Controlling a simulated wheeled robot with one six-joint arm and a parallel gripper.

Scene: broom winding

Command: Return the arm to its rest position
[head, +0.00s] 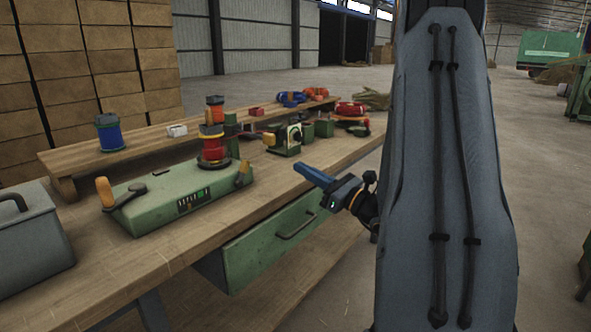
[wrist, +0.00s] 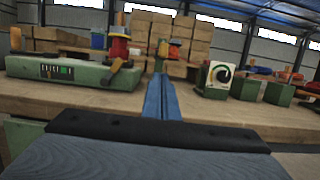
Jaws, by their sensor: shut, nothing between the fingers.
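My gripper (head: 314,174) is in front of the workbench, above its front edge and the green drawer (head: 275,238). Its blue fingers are shut together with nothing between them, and they point left toward the bench. In the wrist view the closed fingers (wrist: 160,95) point forward over the bench top. My large grey arm link fills the right middle of the head view and hides what is behind it.
The wooden workbench (head: 165,262) carries a green winding machine (head: 180,196) with a red spool (head: 213,148), a small green device with a dial (head: 284,139), and a grey toolbox (head: 32,240). A raised shelf holds a blue spool (head: 110,133). Open floor lies right.

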